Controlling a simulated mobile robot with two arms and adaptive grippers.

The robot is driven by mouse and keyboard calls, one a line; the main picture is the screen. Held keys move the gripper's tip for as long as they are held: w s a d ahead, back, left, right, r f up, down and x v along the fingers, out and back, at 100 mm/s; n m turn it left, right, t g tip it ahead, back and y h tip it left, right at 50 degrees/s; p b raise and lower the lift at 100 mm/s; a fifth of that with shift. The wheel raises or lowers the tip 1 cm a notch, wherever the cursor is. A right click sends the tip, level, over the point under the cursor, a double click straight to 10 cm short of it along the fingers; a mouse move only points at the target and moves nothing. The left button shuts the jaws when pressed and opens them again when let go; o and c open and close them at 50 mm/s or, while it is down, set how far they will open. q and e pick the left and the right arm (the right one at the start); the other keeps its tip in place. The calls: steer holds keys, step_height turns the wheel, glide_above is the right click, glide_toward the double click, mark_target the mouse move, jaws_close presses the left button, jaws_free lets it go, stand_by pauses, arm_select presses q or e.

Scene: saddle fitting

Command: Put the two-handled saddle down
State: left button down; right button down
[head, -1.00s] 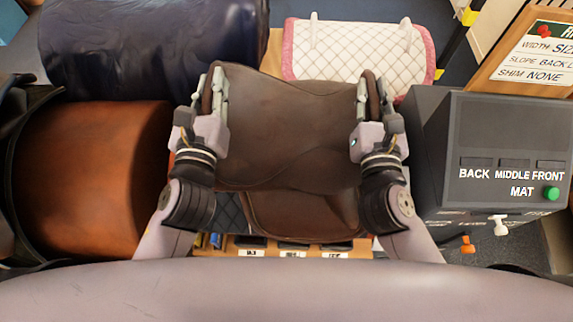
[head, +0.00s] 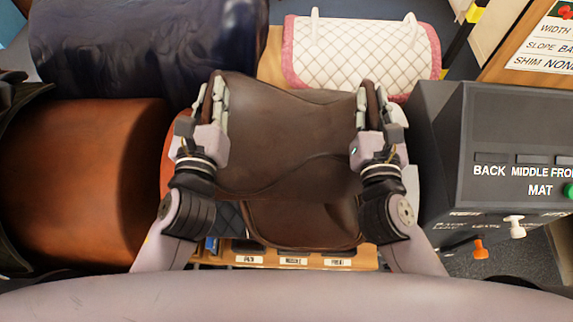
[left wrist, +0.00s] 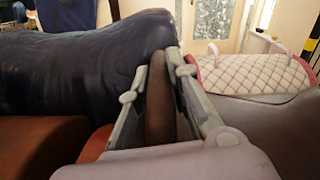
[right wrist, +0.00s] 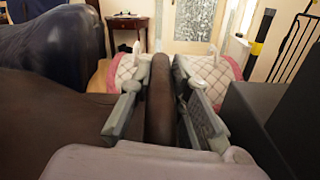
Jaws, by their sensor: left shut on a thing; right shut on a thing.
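The brown leather saddle (head: 285,140) hangs between my two grippers in the middle of the head view. My left gripper (head: 217,95) is shut on the saddle's left handle, which stands between the fingers in the left wrist view (left wrist: 158,105). My right gripper (head: 371,100) is shut on the right handle, which shows between the fingers in the right wrist view (right wrist: 160,100). A rust-orange surface (head: 172,145) shows at the saddle's left edge, mostly hidden under it. Whether the saddle touches what lies below, I cannot tell.
A brown barrel form (head: 85,170) stands at left, a dark blue one (head: 150,45) behind. A white quilted pad with pink edging (head: 360,52) lies at the back. A dark grey box (head: 510,145) stands close on the right. A wooden ledge with labels (head: 293,260) is in front.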

arm_select(q)
steer(key=c, duration=1.5)
jaws_free()
steer(key=shift+a, duration=0.15)
arm_select(e)
steer(key=c, duration=1.5)
jaws_free()
arm_select(q)
steer(key=shift+r, duration=0.1)
arm_select(e)
steer(key=shift+r, duration=0.1)
